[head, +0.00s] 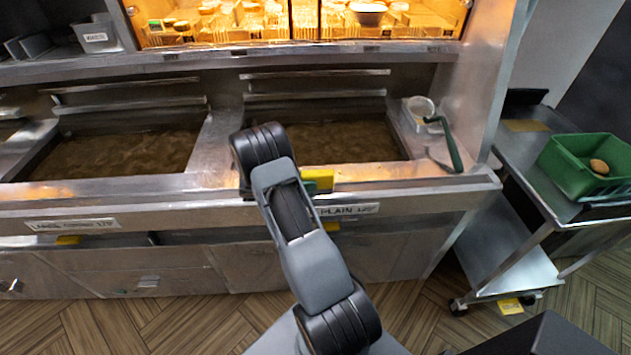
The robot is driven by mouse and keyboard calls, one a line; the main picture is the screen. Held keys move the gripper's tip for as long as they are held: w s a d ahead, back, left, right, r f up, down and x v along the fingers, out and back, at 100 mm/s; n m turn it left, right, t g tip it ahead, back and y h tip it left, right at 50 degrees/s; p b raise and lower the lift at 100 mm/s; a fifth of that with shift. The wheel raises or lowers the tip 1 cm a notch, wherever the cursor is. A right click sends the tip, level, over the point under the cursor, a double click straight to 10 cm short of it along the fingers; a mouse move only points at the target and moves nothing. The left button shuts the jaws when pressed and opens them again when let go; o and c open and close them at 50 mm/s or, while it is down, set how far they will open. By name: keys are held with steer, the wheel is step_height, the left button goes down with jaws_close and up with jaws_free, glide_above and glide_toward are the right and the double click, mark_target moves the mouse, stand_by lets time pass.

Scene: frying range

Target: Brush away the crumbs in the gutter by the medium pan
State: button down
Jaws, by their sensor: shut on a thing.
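My arm reaches up over the fryer front, and its links hide the gripper and whatever it may hold. Two oil pans show: the left pan (120,156) and the right pan (345,143), both with brown oil. The label under the left pan (73,225) is too blurred to read surely; the label under the right pan (348,209) starts with PLAIN. The front steel ledge (130,188) runs before both pans. A yellow and green block (318,180) shows on it right beside my arm, partly hidden. I cannot make out crumbs or a brush.
A small tray with a round strainer (420,108) and a green-handled tool (450,145) stand right of the pans. A green bin (585,165) holding a brown item stands on a steel cart (515,170). A lit food case (270,25) is behind.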

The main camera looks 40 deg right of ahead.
steer(key=shift+b+v, duration=0.4)
steer(key=shift+v, duration=3.05)
steer(key=shift+r, duration=0.2)
steer(key=shift+d+r, duration=0.1)
step_height(320, 180, up, 7)
steer(key=p, duration=0.5)
